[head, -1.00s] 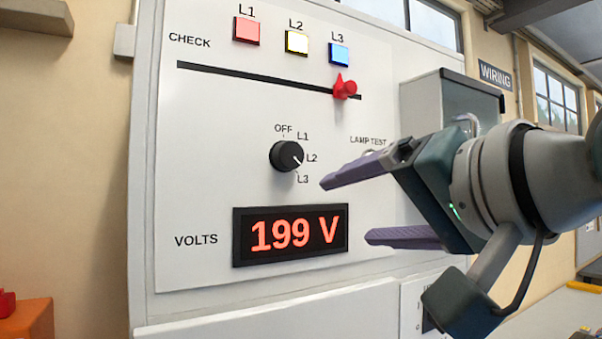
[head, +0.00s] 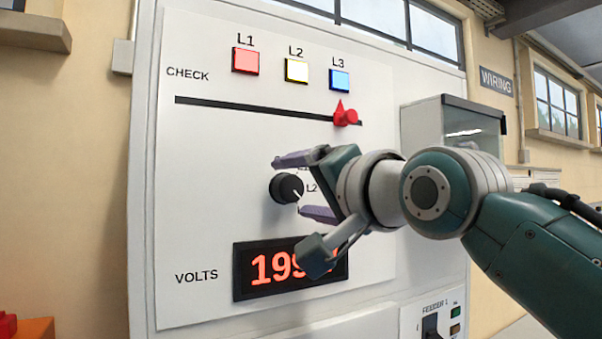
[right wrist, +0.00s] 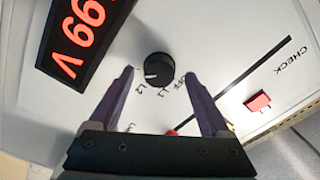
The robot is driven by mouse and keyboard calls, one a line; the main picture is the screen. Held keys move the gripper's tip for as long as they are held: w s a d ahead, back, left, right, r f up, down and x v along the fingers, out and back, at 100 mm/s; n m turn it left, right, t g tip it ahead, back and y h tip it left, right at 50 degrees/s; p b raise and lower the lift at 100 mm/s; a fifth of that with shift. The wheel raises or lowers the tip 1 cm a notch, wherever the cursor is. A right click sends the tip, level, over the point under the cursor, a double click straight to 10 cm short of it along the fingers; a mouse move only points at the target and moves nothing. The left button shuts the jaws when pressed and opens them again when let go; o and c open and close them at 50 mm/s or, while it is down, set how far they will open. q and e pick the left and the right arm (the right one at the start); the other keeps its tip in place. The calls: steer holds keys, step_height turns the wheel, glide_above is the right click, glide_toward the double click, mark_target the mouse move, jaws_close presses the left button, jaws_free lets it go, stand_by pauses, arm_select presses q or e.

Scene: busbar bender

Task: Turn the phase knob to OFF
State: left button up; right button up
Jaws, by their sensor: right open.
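The phase knob (head: 286,188) is a round black knob with a white pointer line on the white panel. In the head view its line points to the lower right, toward the L2 and L3 side; I cannot tell exactly which. It also shows in the right wrist view (right wrist: 159,67), with L1, L2 and part of OFF readable. My right gripper (head: 289,187) is open, one finger above and one below the knob in the head view. In the wrist view the fingertips (right wrist: 159,75) flank the knob with gaps on both sides. My left gripper is not in view.
The volts display (head: 262,270) below is partly hidden by my right arm. A red slider (head: 345,116) sits at the right end of the slot above. Lamps L1 (head: 245,60), L2 (head: 296,70) and L3 (head: 339,79) line the top. A glass-fronted box (head: 470,125) stands right.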

steer(key=shift+w+a, duration=0.15)
steer(key=shift+w, duration=0.15)
jaws_close()
stand_by(0.6)
